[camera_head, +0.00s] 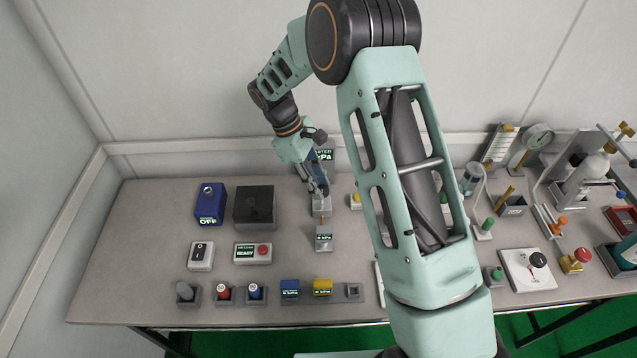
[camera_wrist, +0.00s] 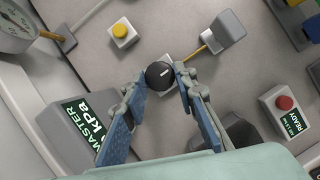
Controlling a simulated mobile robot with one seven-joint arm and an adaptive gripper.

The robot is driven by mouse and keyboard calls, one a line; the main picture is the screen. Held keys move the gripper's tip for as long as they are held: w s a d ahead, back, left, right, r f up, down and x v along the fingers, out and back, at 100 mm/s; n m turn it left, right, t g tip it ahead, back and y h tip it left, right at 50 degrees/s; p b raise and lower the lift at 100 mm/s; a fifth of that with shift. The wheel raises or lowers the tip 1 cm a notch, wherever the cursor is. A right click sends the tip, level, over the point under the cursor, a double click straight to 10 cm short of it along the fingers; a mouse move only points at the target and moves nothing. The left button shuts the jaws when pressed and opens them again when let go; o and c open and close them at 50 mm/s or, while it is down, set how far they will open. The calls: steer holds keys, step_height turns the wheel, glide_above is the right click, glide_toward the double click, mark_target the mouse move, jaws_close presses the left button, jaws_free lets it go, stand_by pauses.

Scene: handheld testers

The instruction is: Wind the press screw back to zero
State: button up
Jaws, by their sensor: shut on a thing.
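The press screw's black round knob (camera_wrist: 159,75) with a white mark shows in the wrist view, above a pale grey block (camera_wrist: 166,90). My gripper (camera_wrist: 160,81) is shut on the knob, one blue-padded finger on each side. In the head view my gripper (camera_head: 322,190) points down over the grey press block (camera_head: 321,208), and the knob is hidden there. A master display (camera_wrist: 88,125) reading kPa stands beside the gripper in the wrist view. Its digits are partly cut off. A small grey gauge box (camera_head: 324,241) is joined to the block by a brass-coloured rod (camera_wrist: 206,47).
A yellow button (camera_wrist: 119,31) and a READY box with a red button (camera_head: 253,254) are near. A black box (camera_head: 254,207) and a blue box reading OFF (camera_head: 210,204) stand to the left. My arm hides part of the bench.

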steer(key=shift+s+f, duration=0.15)
steer(key=shift+f, duration=0.05)
steer(key=o, duration=1.2)
steer(key=shift+c, duration=0.2)
steer(key=shift+r, duration=0.1)
steer(key=v, duration=1.2)
